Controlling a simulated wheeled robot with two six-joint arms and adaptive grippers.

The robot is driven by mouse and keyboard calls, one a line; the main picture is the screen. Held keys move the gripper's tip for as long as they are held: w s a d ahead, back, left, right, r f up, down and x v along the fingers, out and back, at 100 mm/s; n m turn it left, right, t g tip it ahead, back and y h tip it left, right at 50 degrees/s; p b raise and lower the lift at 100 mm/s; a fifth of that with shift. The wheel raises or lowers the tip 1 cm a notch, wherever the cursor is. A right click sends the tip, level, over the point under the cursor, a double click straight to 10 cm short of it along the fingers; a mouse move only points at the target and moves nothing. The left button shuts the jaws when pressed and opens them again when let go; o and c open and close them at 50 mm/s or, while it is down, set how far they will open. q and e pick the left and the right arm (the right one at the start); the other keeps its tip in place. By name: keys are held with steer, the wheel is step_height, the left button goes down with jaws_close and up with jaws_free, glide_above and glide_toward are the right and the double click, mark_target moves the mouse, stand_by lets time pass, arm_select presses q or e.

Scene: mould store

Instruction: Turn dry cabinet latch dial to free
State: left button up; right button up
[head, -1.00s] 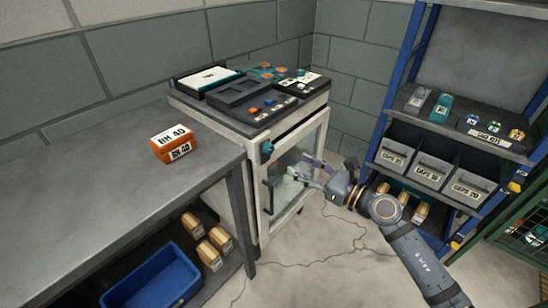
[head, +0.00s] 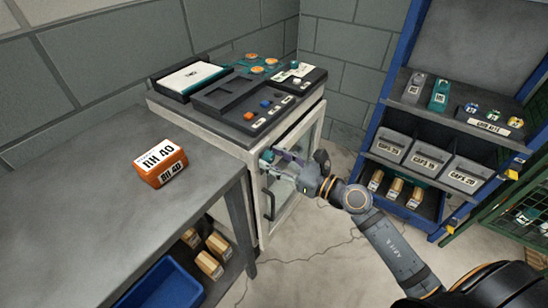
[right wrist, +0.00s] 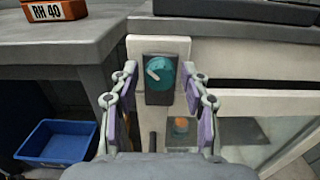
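The dry cabinet (head: 285,215) is white with a glass door, standing at the right end of the grey bench. Its latch dial is a teal round knob (right wrist: 161,75) with a pale pointer mark on a dark plate, at the door's upper left corner. The pointer slants toward the upper left. My right gripper (right wrist: 158,90) is open, its two fingers on either side of the dial in the right wrist view, apart from it. In the head view my right gripper (head: 283,163) is close in front of the dial (head: 267,156), partly covering it. My left gripper is out of view.
An orange box labelled RH 40 (head: 160,163) sits on the bench (head: 75,205). Black trays (head: 240,100) lie on the cabinet top. A dark door handle (head: 268,206) is below the dial. A blue shelf rack (head: 376,125) stands to the right.

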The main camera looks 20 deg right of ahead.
jaws_close()
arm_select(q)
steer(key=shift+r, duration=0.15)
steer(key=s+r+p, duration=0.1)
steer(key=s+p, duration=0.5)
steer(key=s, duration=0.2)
arm_select(e)
steer(key=m, duration=0.5)
steer(key=shift+w+r, duration=0.1)
steer(key=shift+r, duration=0.15)
steer(key=m+p, duration=0.8)
steer(key=m, duration=0.1)
steer(key=shift+d+f, duration=0.1)
arm_select(q)
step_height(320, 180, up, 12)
steer(key=p, duration=0.3)
arm_select(e)
steer(key=shift+f+m, duration=0.15)
steer(key=shift+m, duration=0.85)
steer(key=shift+f+m, duration=0.15)
steer(key=shift+m, duration=0.85)
steer(key=shift+o, duration=1.3)
jaws_free()
